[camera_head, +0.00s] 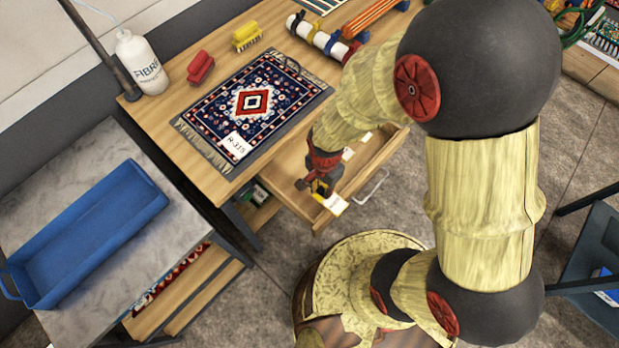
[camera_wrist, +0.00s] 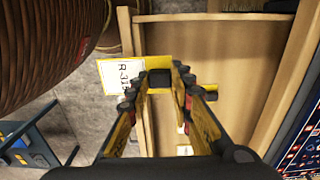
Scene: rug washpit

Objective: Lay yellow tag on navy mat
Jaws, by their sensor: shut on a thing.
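My gripper (camera_head: 318,184) is shut on the yellow tag (camera_wrist: 157,62), and the tag's white label (camera_wrist: 121,75) reads R-315 in the wrist view. In the head view the label (camera_head: 335,204) sticks out below my gripper, over the front of an open drawer (camera_head: 318,217). A white card (camera_head: 234,146) reading R-315 lies at the rug's front left corner.
A red brush (camera_head: 200,67), a yellow brush (camera_head: 246,36) and a white bottle (camera_head: 142,62) stand on the bench. Rolled rugs (camera_head: 318,36) lie at its back. A blue tray (camera_head: 88,232) sits on the grey table at left. Small pale items lie in the drawer.

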